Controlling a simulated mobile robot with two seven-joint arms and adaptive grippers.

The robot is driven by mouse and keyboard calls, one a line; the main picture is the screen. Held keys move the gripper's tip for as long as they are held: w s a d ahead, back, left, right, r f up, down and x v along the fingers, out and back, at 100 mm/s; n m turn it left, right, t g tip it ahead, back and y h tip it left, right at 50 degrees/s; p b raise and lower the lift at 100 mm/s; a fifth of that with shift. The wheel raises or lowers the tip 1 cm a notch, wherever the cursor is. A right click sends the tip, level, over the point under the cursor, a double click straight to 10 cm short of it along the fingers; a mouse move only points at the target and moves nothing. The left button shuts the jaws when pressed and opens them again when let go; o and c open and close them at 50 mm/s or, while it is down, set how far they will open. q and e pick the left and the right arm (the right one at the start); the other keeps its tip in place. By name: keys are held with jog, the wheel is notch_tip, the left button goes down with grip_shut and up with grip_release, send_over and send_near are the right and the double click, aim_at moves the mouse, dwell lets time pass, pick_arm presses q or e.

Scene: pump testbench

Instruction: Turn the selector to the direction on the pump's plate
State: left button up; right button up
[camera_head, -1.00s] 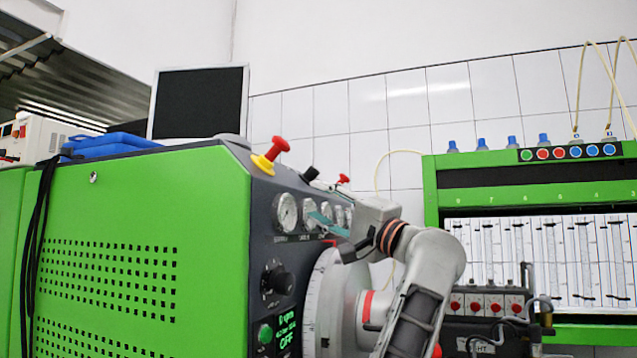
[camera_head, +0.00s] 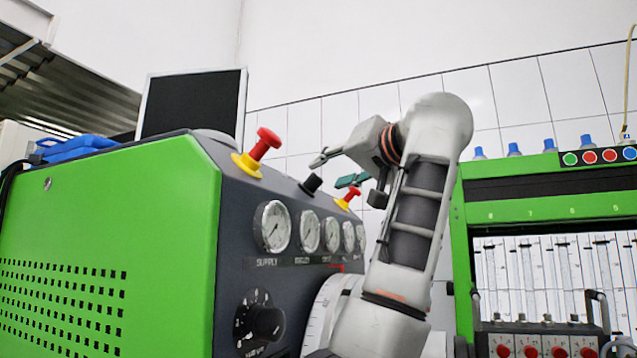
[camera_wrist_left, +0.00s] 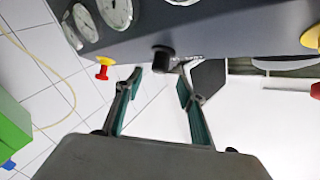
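A small black selector knob (camera_head: 311,184) stands on the sloping top edge of the dark panel, between a large red button and a smaller red one. It also shows in the left wrist view (camera_wrist_left: 163,60), with small lettering beside it. My left gripper (camera_head: 336,171) is open and empty near this knob. In the left wrist view its fingers (camera_wrist_left: 160,82) are spread to either side below the knob; I cannot tell whether they touch it. The pump's plate is not readable in any view. My right gripper is not in view.
The large red button (camera_head: 262,144) on its yellow base and the smaller red button (camera_head: 349,197) flank the knob. Gauges (camera_head: 273,227) and a lower black dial (camera_head: 262,322) are on the panel front. A green rack (camera_head: 540,208) stands right.

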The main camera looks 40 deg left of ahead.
aim_at(320, 178)
pick_arm(q)
jog(key=x, duration=0.5)
jog(key=shift+w+a+f+b, duration=0.1)
jog(key=shift+a+f+b, duration=0.1)
jog(key=shift+b, duration=0.1)
jog(key=shift+w+a+r, duration=0.1)
jog(key=shift+w+a, duration=0.1)
jog(key=shift+a, duration=0.3)
grip_shut()
